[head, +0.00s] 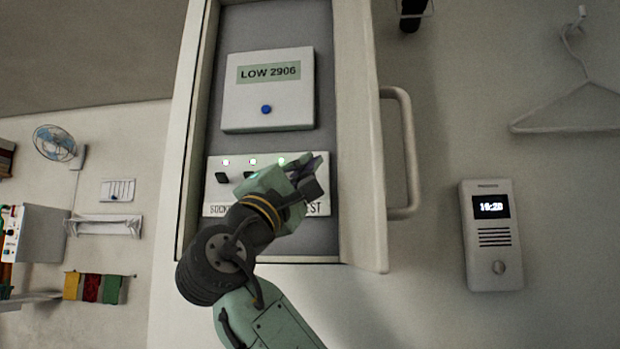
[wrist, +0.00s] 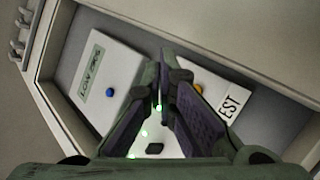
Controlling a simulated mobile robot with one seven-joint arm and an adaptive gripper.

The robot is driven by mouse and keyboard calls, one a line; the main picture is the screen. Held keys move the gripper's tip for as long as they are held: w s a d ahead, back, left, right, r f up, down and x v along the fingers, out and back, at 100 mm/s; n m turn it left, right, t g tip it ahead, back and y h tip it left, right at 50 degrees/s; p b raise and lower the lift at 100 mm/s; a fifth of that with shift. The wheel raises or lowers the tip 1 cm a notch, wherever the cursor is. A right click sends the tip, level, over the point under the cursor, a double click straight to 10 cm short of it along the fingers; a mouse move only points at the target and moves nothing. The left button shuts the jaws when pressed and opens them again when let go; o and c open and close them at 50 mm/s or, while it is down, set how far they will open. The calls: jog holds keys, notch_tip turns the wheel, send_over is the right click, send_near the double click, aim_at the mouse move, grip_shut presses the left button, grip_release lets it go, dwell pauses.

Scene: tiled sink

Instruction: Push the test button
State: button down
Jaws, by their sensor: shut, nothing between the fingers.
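The lower white panel (head: 213,190) in the open box has a label ending in "ST" at its right end. In the head view my gripper covers the panel's right part, and I see no test button there. In the wrist view an orange-yellow button (wrist: 198,88) shows beside the letters "EST" (wrist: 231,104), partly hidden by the right finger. My gripper (head: 318,166) is shut and empty in front of this panel. Its fingertips (wrist: 167,56) are close to the button, to its left in the wrist view; I cannot tell whether they touch anything.
An upper white unit (head: 268,117) reads "LOW 2906" and has a blue button (head: 266,109). Green lights (head: 253,161) and dark switches (head: 222,178) sit on the lower panel. The open door's handle (head: 408,150) juts out on the right. An intercom (head: 491,236) hangs further right.

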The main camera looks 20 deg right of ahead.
jog(key=w+d+p, duration=0.3)
jog(key=w, duration=0.4)
dwell(1.5)
jog(key=shift+w+d, duration=0.1)
jog(key=shift+w, duration=0.2)
jog(key=shift+w+d+p, duration=0.2)
jog(key=shift+w+p, duration=0.15)
jog(key=shift+w, duration=0.1)
dwell(0.5)
jog(key=shift+s+a, duration=0.1)
jog(key=shift+s, duration=0.05)
dwell(0.3)
jog(key=shift+s+a+b, duration=0.25)
jog(key=shift+s+b, duration=0.2)
jog(key=shift+s, duration=0.2)
jog(key=shift+s+a+b, duration=0.35)
jog(key=shift+s, duration=0.4)
jog(key=shift+s+a+b, duration=0.3)
jog(key=shift+s+b, duration=0.05)
jog(key=shift+s, duration=0.45)
jog(key=shift+s+a+b, duration=0.35)
jog(key=shift+s, duration=0.4)
